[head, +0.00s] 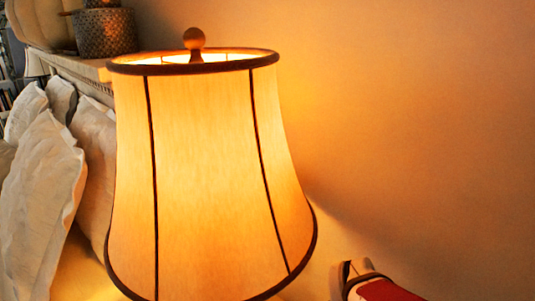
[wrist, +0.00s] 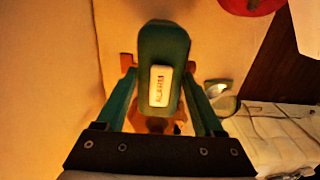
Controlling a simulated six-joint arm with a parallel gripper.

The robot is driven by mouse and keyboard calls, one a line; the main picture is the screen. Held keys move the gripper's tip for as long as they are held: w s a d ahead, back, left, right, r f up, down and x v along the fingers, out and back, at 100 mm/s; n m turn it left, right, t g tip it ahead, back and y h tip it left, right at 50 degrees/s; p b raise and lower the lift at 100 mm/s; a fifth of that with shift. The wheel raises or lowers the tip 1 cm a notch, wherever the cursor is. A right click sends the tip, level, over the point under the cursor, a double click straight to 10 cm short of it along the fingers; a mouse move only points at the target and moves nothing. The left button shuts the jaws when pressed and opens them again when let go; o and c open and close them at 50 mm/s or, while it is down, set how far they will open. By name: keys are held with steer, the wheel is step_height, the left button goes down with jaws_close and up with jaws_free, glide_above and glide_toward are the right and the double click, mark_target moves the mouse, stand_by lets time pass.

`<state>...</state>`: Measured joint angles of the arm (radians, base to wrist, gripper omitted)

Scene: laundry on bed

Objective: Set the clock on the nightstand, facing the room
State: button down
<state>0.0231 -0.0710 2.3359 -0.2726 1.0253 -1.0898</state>
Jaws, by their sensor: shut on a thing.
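The clock (wrist: 165,45) is a teal block with a white button marked "ALARM" on the side toward the wrist camera. My gripper (wrist: 159,64) is shut on it, with one reddish fingertip on each side of its body. The clock's face is turned out of sight. Neither the clock nor my gripper shows in the head view, where a lit lamp fills the middle. I cannot make out the nightstand for certain in either view.
The lamp's large shade (head: 205,170) blocks much of the head view. White pillows (head: 45,180) lie at left, below a ledge with a woven basket (head: 105,32). A dark brown wooden surface (wrist: 268,65) and white cloth (wrist: 275,140) show at right in the wrist view.

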steer(key=a+f, duration=0.1)
steer(key=a, duration=0.1)
steer(key=w+a+f, duration=0.1)
steer(key=a, duration=0.1)
steer(key=w+a+f, duration=0.1)
steer(key=a+f, duration=0.1)
steer(key=shift+f, duration=2.05)
jaws_free()
step_height(320, 180, up, 12)
steer(key=shift+d+r, duration=0.1)
steer(key=s+m, duration=0.4)
steer(key=m, duration=0.1)
steer(key=s+d+m+y, duration=0.1)
steer(key=s+m, duration=0.3)
steer(key=s, duration=0.1)
steer(key=s+d+m, duration=0.1)
steer(key=s+m, duration=0.3)
steer(key=m, duration=0.1)
steer(key=shift+s+m+y, duration=0.25)
steer(key=shift+m+y, duration=0.05)
steer(key=shift+y, duration=0.1)
